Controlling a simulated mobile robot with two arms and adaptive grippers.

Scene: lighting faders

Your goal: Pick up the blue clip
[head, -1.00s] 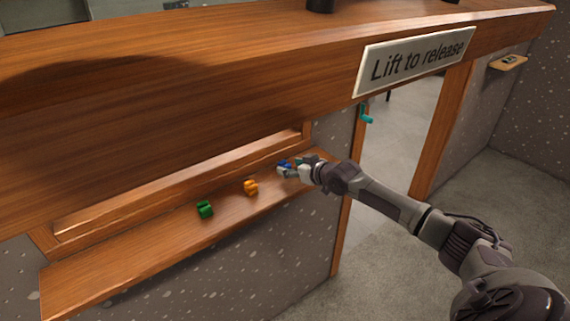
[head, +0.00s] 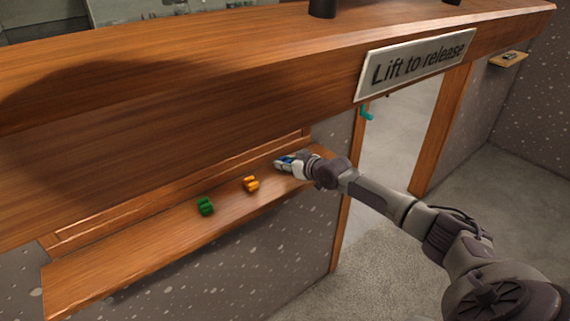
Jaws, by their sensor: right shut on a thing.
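The blue clip (head: 286,161) is at the right end of the wooden shelf, mostly hidden by my right gripper. My right gripper (head: 284,164) comes in from the right and is shut on the blue clip. The gripper sits just above or at the shelf surface; I cannot tell if the clip still touches the wood. My left gripper does not show.
An orange clip (head: 251,184) and a green clip (head: 205,206) stand on the narrow wooden shelf (head: 130,256) to the left. A teal hook (head: 367,113) hangs near the doorway.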

